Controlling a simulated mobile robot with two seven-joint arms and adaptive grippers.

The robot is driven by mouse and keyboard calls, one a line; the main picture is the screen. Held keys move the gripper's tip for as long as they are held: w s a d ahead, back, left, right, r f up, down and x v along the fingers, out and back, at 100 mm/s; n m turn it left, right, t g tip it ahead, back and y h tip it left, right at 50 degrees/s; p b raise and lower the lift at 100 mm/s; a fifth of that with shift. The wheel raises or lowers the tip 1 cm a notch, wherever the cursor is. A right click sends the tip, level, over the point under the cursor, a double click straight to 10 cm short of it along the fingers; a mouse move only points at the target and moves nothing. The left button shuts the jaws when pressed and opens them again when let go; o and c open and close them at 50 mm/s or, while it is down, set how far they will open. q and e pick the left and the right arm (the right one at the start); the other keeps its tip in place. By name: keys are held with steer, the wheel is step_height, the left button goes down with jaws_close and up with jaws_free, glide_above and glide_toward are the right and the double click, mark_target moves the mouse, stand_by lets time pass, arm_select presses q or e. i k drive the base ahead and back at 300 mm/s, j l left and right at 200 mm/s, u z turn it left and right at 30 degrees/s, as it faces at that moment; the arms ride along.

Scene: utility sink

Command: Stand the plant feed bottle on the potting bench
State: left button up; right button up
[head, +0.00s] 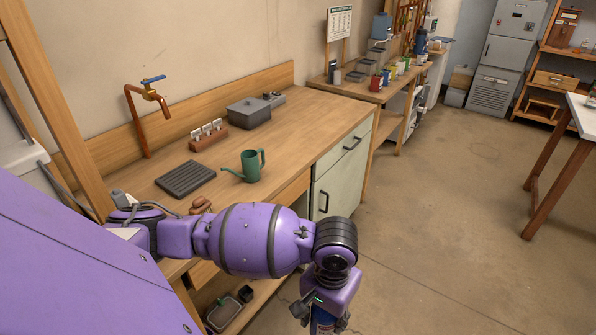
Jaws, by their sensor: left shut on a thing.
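My left gripper (321,314) is at the bottom of the head view, in front of the wooden bench and over the floor side. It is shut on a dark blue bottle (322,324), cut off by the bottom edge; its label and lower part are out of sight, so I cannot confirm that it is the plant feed. The near wooden bench (312,112) runs along the wall with open room on its top. My right gripper is not in view.
A green watering can (251,166), a dark ribbed tray (185,179), a grey box (249,112) and a copper tap (140,115) occupy the near bench. Its front right top is clear. A white-topped table (580,112) stands at right across open floor.

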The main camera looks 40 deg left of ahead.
mark_target(313, 130)
steer(key=i+u, duration=0.2)
steer(key=i, duration=0.2)
steer(key=i+l+u, duration=0.2)
steer(key=i, duration=0.2)
steer(key=i+l+u, duration=0.2)
steer(key=i, duration=0.15)
steer(key=i+l+u, duration=0.2)
steer(key=i+u, duration=0.2)
steer(key=i+l+u, duration=0.4)
steer(key=k+j, duration=0.1)
